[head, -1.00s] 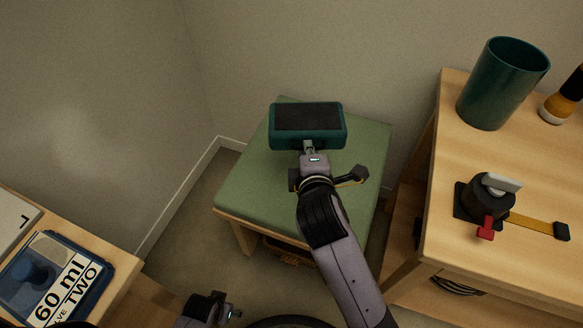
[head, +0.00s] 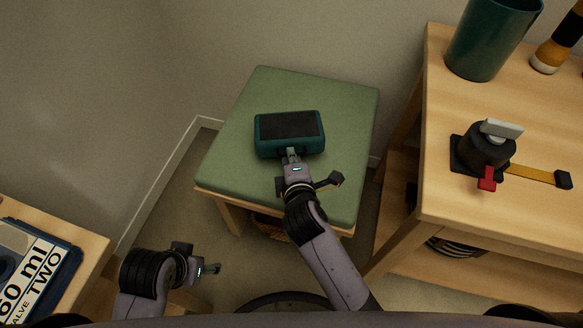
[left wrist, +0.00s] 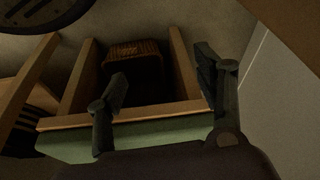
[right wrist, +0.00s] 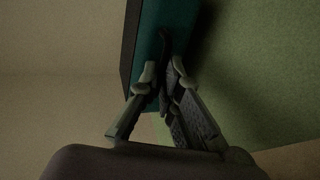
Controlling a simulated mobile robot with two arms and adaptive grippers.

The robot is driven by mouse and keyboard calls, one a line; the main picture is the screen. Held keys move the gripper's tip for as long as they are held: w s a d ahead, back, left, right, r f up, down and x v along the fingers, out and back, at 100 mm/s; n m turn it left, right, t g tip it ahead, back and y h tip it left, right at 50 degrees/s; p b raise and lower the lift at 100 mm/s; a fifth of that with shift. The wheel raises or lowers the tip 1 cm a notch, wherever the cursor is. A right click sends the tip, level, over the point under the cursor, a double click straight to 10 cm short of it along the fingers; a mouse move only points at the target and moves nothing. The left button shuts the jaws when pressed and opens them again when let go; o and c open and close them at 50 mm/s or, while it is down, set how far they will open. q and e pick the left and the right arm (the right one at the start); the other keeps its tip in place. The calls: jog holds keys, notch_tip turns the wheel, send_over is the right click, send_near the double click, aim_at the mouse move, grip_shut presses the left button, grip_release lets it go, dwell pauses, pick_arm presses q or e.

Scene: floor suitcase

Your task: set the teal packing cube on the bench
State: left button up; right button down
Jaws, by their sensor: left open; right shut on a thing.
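The teal packing cube (head: 270,145), with a dark mesh top, is over the green-cushioned bench (head: 235,120). My right gripper (head: 292,157) is shut on its near side; in the head view I cannot tell whether the cube touches the cushion. In the right wrist view the fingers (right wrist: 165,85) pinch a dark strap on the teal side (right wrist: 185,20), with the green cushion (right wrist: 265,80) close beside it. My left gripper (head: 212,268) is open and empty, low in front of the bench. The left wrist view shows its spread fingers (left wrist: 160,85) before the bench's wooden frame (left wrist: 185,65).
A wooden workbench (head: 440,190) at right holds a teal bin (head: 485,45), a bottle (head: 556,45) and a dark device with a red lever (head: 487,150). A table (head: 92,255) at lower left carries a blue labelled case (head: 65,262). A wicker basket (left wrist: 135,50) sits under the bench.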

jog(key=shift+f, duration=0.4)
notch_tip(320, 180, down, 3)
jog(key=shift+f+b, duration=0.15)
jog(key=shift+b, duration=0.8)
jog(key=c, duration=1.8)
grip_release()
pick_arm(q)
jog(key=shift+s+r, duration=0.3)
